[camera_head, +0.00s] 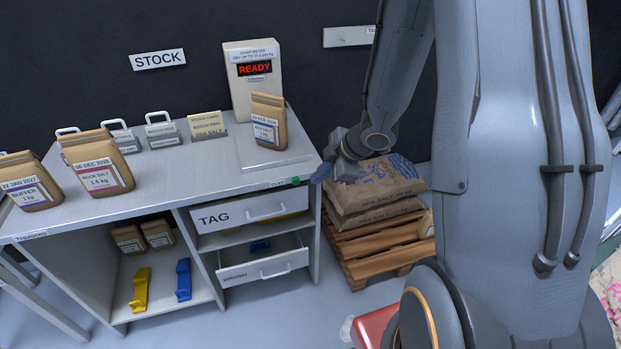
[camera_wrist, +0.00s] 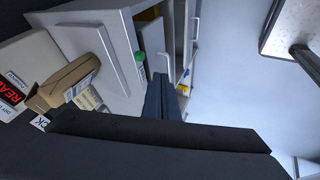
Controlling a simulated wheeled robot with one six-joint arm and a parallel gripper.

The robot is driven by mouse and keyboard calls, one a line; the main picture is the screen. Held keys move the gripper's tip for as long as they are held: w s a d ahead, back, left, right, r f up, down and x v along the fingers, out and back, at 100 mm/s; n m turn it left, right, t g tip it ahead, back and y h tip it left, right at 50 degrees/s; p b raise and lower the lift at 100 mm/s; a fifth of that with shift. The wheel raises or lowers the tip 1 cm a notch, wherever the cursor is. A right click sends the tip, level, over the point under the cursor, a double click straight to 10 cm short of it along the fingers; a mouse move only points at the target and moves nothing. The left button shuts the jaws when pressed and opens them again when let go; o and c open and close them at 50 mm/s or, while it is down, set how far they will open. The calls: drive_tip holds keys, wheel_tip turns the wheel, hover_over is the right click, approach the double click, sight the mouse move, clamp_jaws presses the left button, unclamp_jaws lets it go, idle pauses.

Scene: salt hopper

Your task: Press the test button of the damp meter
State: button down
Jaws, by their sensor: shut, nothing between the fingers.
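The damp meter (camera_head: 252,82) is a pale upright box at the back right of the bench, with a red READY display. It also shows at the left of the wrist view (camera_wrist: 14,78). A green button (camera_head: 295,181) sits on the bench's front edge beside a small label that looks like TEST. It also shows in the wrist view (camera_wrist: 139,57). My gripper (camera_head: 320,174) is shut and empty, just right of the button. In the wrist view its fingertips (camera_wrist: 160,78) lie close beside the button, with a small apparent gap; contact cannot be told.
A sea salt bag (camera_head: 268,121) stands on the meter's pale plate (camera_head: 290,162). Other bags (camera_head: 97,163) and card holders stand left on the bench (camera_head: 190,184). Below are the TAG drawer (camera_head: 240,213) and an open BRUSH drawer (camera_head: 262,270). Sacks (camera_head: 372,188) on a pallet stand right.

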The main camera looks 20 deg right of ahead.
sight(296, 181)
drive_tip(key=w+a+f+p, duration=0.1)
drive_tip(key=w+a+f, duration=0.1)
drive_tip(key=w+f, duration=0.6)
drive_tip(key=shift+w+a+p, duration=0.15)
drive_tip(key=shift+a+p, duration=0.2)
drive_tip(key=shift+p, duration=0.05)
drive_tip(key=shift+w, duration=0.1)
